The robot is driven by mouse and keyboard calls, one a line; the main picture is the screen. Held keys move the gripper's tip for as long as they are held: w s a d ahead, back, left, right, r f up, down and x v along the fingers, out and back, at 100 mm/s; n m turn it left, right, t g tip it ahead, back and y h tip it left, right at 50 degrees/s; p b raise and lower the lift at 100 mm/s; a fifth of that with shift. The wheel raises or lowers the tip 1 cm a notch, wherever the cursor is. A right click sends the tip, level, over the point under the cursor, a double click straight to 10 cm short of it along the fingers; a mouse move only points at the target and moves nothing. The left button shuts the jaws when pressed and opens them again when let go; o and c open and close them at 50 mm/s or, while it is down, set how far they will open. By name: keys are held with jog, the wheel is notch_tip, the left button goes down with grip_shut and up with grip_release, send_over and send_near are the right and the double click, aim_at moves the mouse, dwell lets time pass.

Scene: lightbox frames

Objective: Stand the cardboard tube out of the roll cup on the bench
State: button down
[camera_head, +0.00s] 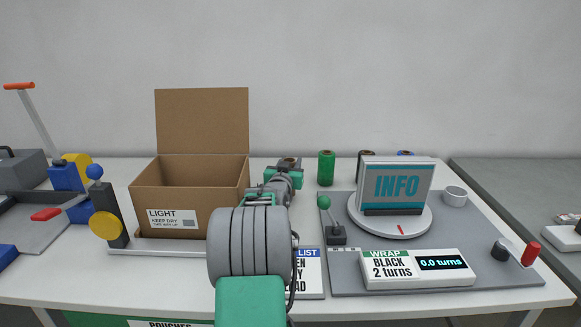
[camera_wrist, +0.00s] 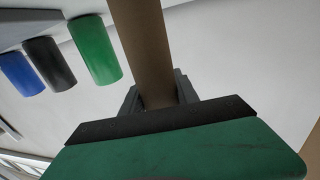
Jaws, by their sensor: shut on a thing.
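The brown cardboard tube (camera_wrist: 143,45) is between the two fingers of my gripper (camera_wrist: 160,92) in the wrist view. The fingers are shut on it, and its far end runs out of the top of that frame. In the head view my gripper (camera_head: 288,170) is at the back of the bench, right of the open box, and mostly hidden by my arm. The white roll cup (camera_head: 455,196) stands at the right of the grey mat. Its inside is too small to make out. The bench (camera_head: 120,285) is white.
A green roll (camera_head: 326,168) stands close right of my gripper, with black (camera_head: 366,156) and blue (camera_head: 405,153) rolls farther right, partly hidden by the INFO sign (camera_head: 397,183). The open cardboard box (camera_head: 190,195) is left of my arm. A lever (camera_head: 335,230) stands on the mat (camera_head: 490,270).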

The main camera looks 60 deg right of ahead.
jog(key=shift+f, duration=0.5)
jog(key=shift+f+b, duration=0.25)
jog(key=shift+b, duration=0.05)
jog(key=c, duration=0.9)
grip_release()
jog(key=shift+r, duration=0.1)
jog(key=v, duration=0.7)
jog(key=shift+s+a+r, duration=0.1)
jog(key=shift+a+r, duration=0.1)
jog(key=shift+a, duration=0.05)
